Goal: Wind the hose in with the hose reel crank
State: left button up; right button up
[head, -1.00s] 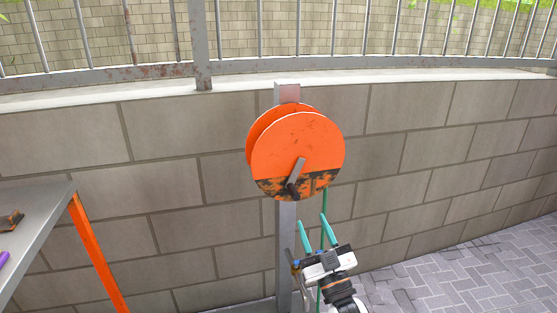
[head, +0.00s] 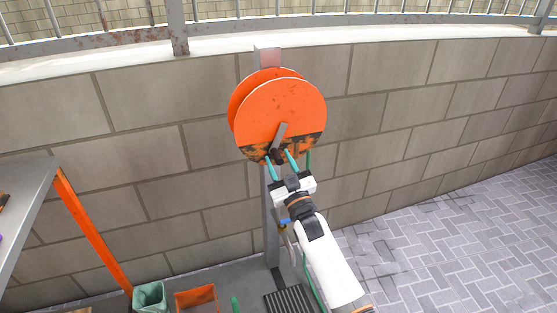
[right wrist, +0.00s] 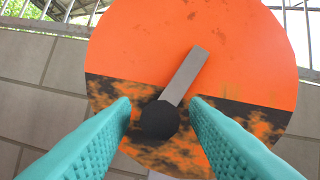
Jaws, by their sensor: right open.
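The orange hose reel (head: 283,108) stands on a grey post in front of the wall. Its grey crank arm (head: 281,134) points down and slightly left, ending in a dark handle (head: 277,157). My right gripper (head: 281,159) is open, its teal fingers reaching up to either side of the handle. In the right wrist view the round dark handle (right wrist: 160,120) shows between the open fingertips, with the crank arm (right wrist: 186,76) rising to the right; I cannot tell whether the fingers touch it. My left gripper is not in view.
A grey table with an orange leg (head: 92,230) stands at the left. A green bin (head: 150,297) and an orange bin (head: 197,298) are on the ground below. A block wall (head: 160,150) runs behind the reel; paving at the right is clear.

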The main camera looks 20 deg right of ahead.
jog(key=shift+w+r, duration=0.2)
jog(key=shift+w, duration=0.3)
grip_shut()
